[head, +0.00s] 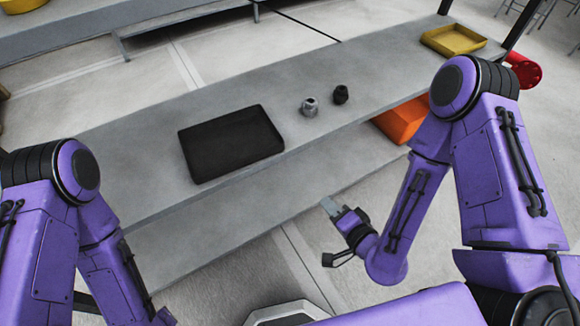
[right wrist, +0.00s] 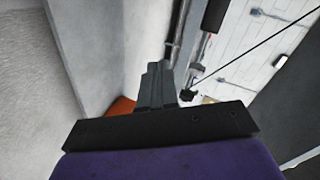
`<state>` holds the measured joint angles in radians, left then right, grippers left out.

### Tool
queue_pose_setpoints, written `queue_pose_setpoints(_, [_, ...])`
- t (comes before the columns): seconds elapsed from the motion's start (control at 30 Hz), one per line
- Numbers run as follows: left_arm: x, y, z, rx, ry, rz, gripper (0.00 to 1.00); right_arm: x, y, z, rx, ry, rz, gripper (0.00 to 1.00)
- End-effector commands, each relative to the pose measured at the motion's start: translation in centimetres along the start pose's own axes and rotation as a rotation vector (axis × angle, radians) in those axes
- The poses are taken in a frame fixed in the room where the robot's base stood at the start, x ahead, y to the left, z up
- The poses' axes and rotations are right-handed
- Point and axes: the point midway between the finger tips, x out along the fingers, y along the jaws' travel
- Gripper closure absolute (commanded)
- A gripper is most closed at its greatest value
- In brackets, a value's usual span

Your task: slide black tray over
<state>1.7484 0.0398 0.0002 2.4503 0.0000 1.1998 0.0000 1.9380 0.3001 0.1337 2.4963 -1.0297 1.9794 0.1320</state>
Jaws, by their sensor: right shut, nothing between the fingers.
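The black tray (head: 231,143) lies flat on the grey table (head: 150,190), left of the middle in the head view, and looks empty. My right gripper (head: 329,206) is shut and empty. It is in front of the table's near edge, below and to the right of the tray in the picture, apart from it. Its shut fingers also show in the right wrist view (right wrist: 156,80), where the tray is not seen. My left arm comes in at the lower left of the head view, but its gripper fingers are out of the frame.
Two small fittings, one grey (head: 310,106) and one black (head: 341,94), stand right of the tray. A yellow tray (head: 454,40) sits at the table's far right end. An orange bin (head: 402,121) is below the tabletop. The surface between the fittings and yellow tray is clear.

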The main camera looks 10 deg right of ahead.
Motion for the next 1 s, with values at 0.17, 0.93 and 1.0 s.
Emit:
queue_pose_setpoints(0.17, [4.2,0.4,1.6,-0.001,0.001,0.001,0.47,1.6,-3.7,-0.3,0.275,0.023,-0.319,1.0])
queue_pose_setpoints(0.93, [2.5,0.3,1.0,-0.001,0.002,0.001,0.47,13.1,-9.8,-1.7,0.325,0.018,-0.374,1.0])
queue_pose_setpoints(1.0, [2.5,0.3,0.9,-0.001,0.002,0.001,0.47,13.7,-9.9,-1.7,0.326,0.019,-0.373,1.0])
